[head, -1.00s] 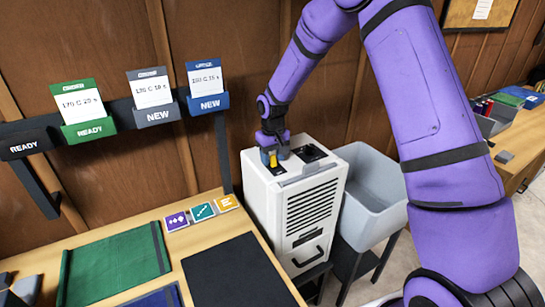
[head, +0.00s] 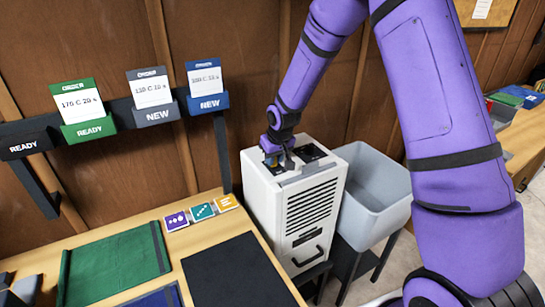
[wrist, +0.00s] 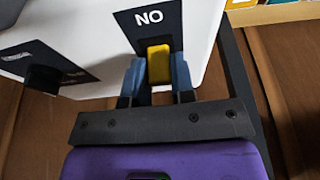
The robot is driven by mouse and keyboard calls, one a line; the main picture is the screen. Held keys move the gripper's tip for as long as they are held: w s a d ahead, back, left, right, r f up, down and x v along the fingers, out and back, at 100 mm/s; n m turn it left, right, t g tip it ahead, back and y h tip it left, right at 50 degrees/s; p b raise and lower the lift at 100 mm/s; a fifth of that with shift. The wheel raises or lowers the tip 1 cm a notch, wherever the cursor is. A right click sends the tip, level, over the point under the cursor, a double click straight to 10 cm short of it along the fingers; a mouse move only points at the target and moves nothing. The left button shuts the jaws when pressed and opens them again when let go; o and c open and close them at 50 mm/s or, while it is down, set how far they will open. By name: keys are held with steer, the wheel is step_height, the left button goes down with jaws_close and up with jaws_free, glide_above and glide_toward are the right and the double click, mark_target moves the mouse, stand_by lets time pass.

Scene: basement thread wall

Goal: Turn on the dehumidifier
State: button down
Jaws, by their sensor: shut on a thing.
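The white dehumidifier (head: 312,205) stands upright beside the bench in the head view, with dark vent slots and a handle on its front. My gripper (head: 277,157) points down at its top. In the wrist view a yellow switch (wrist: 158,64) sits on a black panel on the white top, below a label that reads "ON" upside down. The two blue fingers of my gripper (wrist: 159,76) are shut on the yellow switch, one on each side. A second black panel with a dark knob (wrist: 43,79) lies to the left in the wrist view.
A grey bin (head: 378,195) stands close on the dehumidifier's right. The wooden bench (head: 215,232) with a green mat (head: 115,265) and a black mat (head: 238,275) is at the left. A card rack (head: 120,113) hangs on the wall behind it.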

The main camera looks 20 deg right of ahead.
steer(key=shift+s+d+f+t+y, duration=0.15)
steer(key=shift+s+t, duration=0.1)
steer(key=shift+t, duration=0.45)
steer(key=shift+s+t+y, duration=0.1)
steer(key=shift+s+t, duration=0.15)
steer(key=shift+t, duration=0.45)
steer(key=shift+s+d+f+t+y, duration=0.15)
steer(key=shift+s+t, duration=0.1)
steer(key=shift+t, duration=0.45)
steer(key=shift+r, duration=0.1)
steer(key=c, duration=1)
jaws_free()
steer(key=shift+o, duration=0.2)
steer(key=shift+a, duration=0.1)
steer(key=v, duration=1)
steer(key=shift+s+r, duration=0.2)
steer(key=shift+s, duration=0.15)
steer(key=shift+d, duration=0.25)
